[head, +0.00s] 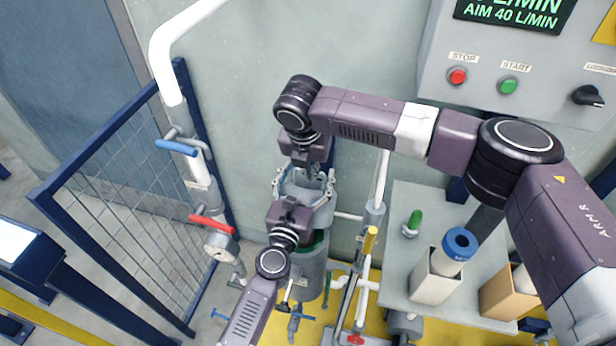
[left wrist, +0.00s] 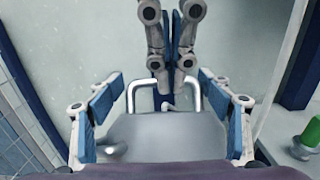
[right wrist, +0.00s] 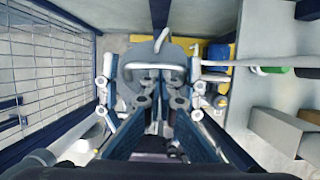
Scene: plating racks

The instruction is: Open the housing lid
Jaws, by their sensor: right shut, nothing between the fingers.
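The housing (head: 313,278) is a grey upright cylinder with a grey lid (left wrist: 165,132) on top. A bent metal handle (left wrist: 133,92) stands at the lid's far side; its bar also shows in the right wrist view (right wrist: 155,67). My left gripper (head: 303,188) is spread open over the lid, with fingers to either side in the left wrist view. I cannot tell whether they touch it. My right gripper (head: 308,168) points down from above, shut and empty, its fingertips (right wrist: 160,100) close to the handle. The arms hide much of the lid in the head view.
A mesh fence (head: 120,190) and a white pipe with blue and red valve handles stand left. Right are a grey bench (head: 400,265) with a filter cartridge (head: 459,246) in a box, a green-topped part (head: 414,218), and a control panel (head: 530,60) above.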

